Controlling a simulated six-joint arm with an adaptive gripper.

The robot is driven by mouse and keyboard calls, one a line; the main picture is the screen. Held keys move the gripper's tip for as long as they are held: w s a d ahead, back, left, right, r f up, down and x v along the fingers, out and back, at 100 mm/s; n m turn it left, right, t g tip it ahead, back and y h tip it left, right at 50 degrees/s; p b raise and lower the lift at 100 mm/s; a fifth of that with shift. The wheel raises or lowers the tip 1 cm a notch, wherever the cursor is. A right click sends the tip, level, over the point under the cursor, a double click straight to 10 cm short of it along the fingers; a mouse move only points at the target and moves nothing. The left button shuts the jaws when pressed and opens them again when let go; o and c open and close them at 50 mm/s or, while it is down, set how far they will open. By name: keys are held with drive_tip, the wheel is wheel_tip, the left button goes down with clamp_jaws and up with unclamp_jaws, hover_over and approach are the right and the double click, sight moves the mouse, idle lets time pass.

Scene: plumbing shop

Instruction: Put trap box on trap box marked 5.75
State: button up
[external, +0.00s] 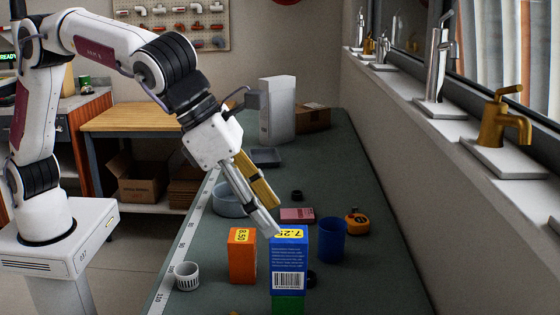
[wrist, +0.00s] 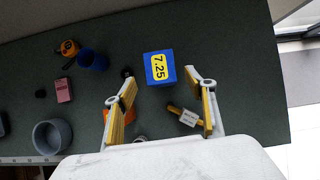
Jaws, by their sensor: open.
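A blue trap box (external: 289,262) marked 7.25 stands upright at the near end of the bench. It appears to rest on a green box (external: 287,306), mostly cut off by the picture's bottom edge. No 5.75 mark is visible. An orange trap box (external: 242,257) marked 8.50 stands to the left; a bit of it shows in the wrist view (wrist: 84,123). My gripper (external: 274,217) is open above the blue box's top. In the wrist view, the blue box's labelled top (wrist: 160,68) lies beyond and between my spread, empty fingers.
A blue cup (external: 331,240) and a tape measure (external: 356,223) stand right of the boxes. A white fitting (external: 187,275) is at the left edge. A grey bowl (external: 229,200) and pink box (external: 297,215) lie behind. A tagged yellow piece (wrist: 185,116) shows between my fingers.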

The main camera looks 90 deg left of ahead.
drive_tip(key=s+a+r+n, duration=0.3)
drive_tip(key=s+a+n, duration=0.6)
drive_tip(key=a, duration=0.1)
drive_tip(key=s+a+r+n, duration=0.3)
drive_tip(key=s+a+n, duration=0.6)
drive_tip(key=s, duration=0.1)
drive_tip(key=s+a+f+n, duration=0.2)
drive_tip(key=s+n, duration=0.3)
drive_tip(key=s, duration=0.2)
drive_tip(key=s+a+f+n, duration=0.3)
drive_tip(key=s+n, duration=0.3)
drive_tip(key=s, duration=0.1)
drive_tip(key=s+a+f+n, duration=0.2)
drive_tip(key=s+a+n, duration=0.1)
drive_tip(key=s+n, duration=0.3)
drive_tip(key=shift+s+f+g, duration=0.25)
drive_tip(key=shift+s+g, duration=0.15)
drive_tip(key=shift+s, duration=0.05)
